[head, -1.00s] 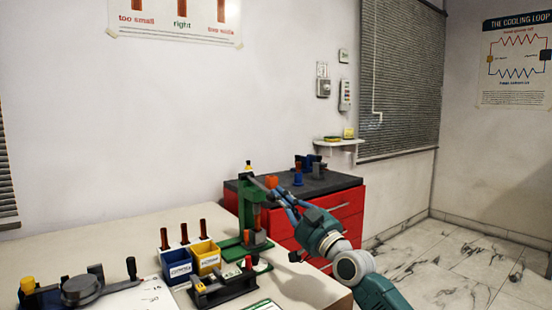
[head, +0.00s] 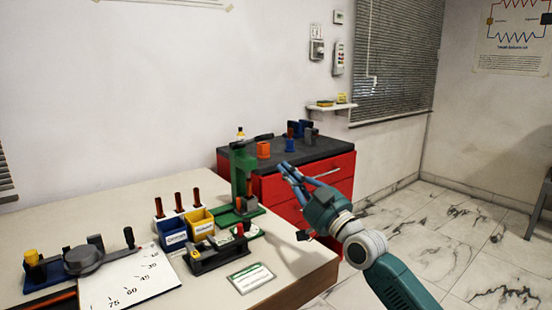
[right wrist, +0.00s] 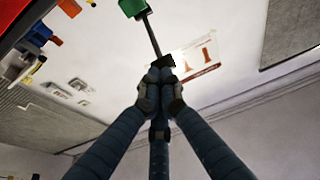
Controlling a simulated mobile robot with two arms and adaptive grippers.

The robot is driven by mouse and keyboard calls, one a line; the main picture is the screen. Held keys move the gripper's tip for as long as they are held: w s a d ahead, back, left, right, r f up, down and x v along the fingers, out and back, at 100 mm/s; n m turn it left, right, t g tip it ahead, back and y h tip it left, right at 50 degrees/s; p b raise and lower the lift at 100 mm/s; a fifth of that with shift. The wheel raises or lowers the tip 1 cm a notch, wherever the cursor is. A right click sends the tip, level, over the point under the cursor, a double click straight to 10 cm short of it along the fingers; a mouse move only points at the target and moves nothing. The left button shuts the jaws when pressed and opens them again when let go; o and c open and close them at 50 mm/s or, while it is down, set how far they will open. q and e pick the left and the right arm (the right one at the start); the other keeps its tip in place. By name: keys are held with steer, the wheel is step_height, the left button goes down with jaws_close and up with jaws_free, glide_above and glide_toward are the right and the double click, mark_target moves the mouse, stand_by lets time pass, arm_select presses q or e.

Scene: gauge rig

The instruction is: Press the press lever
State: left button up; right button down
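The green press (head: 240,182) stands at the right end of the table. Its dark press lever (head: 258,139) slants slightly up to the right from the top of the post. My right gripper (head: 284,167) is below and to the right of the lever's end, apart from it in the head view. In the right wrist view the lever's rod (right wrist: 152,35) runs from a green block to a black knob (right wrist: 163,61) just beyond the fingertips. The fingers (right wrist: 158,78) are drawn together with nothing seen between them. My left gripper is out of view.
A blue bin (head: 173,236) and a yellow bin (head: 200,224) stand left of the press, with a black fixture (head: 218,253) in front. A red cabinet (head: 325,178) behind carries an orange cup (head: 263,150). The floor at right is open.

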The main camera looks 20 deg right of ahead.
steer(key=shift+v, duration=1.5)
steer(key=shift+a+f, duration=0.1)
steer(key=shift+f, duration=0.1)
